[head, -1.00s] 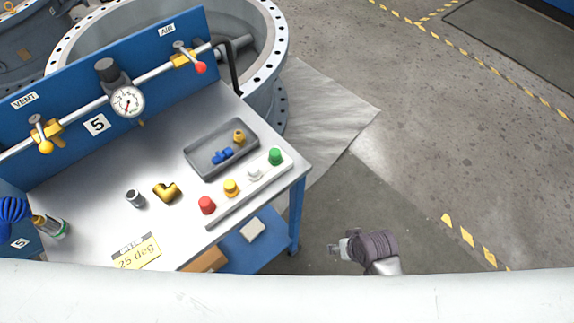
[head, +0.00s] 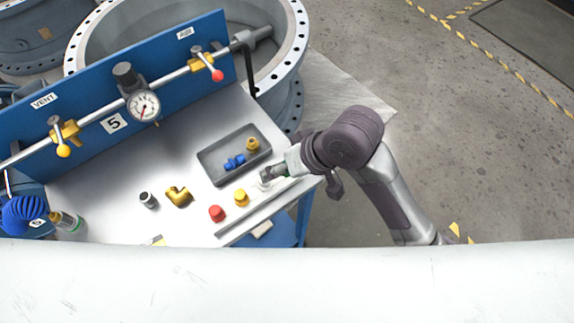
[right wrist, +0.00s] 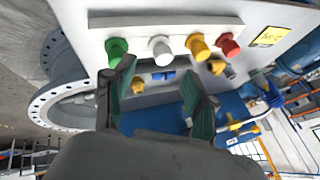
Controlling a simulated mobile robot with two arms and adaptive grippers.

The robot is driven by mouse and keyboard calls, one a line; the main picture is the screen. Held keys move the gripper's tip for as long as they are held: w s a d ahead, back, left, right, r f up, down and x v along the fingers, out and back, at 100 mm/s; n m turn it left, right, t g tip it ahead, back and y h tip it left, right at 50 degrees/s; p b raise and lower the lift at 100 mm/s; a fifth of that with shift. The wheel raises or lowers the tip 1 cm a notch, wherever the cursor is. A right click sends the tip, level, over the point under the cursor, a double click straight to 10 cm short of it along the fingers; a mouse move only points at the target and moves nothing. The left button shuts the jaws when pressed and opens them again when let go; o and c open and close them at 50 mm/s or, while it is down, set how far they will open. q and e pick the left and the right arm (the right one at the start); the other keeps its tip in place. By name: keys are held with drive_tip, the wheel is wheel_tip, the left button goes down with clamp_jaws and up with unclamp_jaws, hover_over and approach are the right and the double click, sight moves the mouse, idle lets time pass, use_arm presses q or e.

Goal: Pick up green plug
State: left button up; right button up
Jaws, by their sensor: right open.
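The green plug (right wrist: 116,50) stands at the left end of a pale strip in the right wrist view, followed by a white plug (right wrist: 159,48), a yellow plug (right wrist: 198,46) and a red plug (right wrist: 228,44). In the head view my right gripper (head: 268,176) is over the right end of the strip and mostly hides the green plug. In the right wrist view the gripper (right wrist: 158,71) is open and empty, with its left finger close below the green plug; I cannot tell whether they touch. My left gripper is not in view.
A grey tray (head: 211,172) with blue and brass fittings lies behind the strip. A brass elbow (head: 178,196) and a small grey fitting (head: 148,200) lie to the left. A blue panel (head: 85,132) with a gauge (head: 143,105) and valves stands at the back.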

drive_tip(key=w+d+r+g+h, duration=0.2)
drive_tip(key=w+r+h, duration=0.35)
drive_tip(key=r, duration=0.25)
drive_tip(key=shift+m+h, duration=0.25)
drive_tip(key=shift+m, duration=0.05)
drive_tip(key=f, duration=0.5)
drive_tip(key=f+p, duration=0.1)
drive_tip(key=f, duration=0.2)
drive_tip(key=shift+s+a, duration=0.2)
drive_tip(key=shift+a, duration=0.1)
drive_tip(key=shift+s+a+f, duration=0.1)
drive_tip(key=shift+f, duration=0.5)
wheel_tip(320, 180, down, 4)
drive_tip(key=shift+s+a+f+p, duration=0.1)
drive_tip(key=shift+a+f+p, duration=0.05)
drive_tip(key=shift+p, duration=0.45)
drive_tip(key=c, duration=0.9)
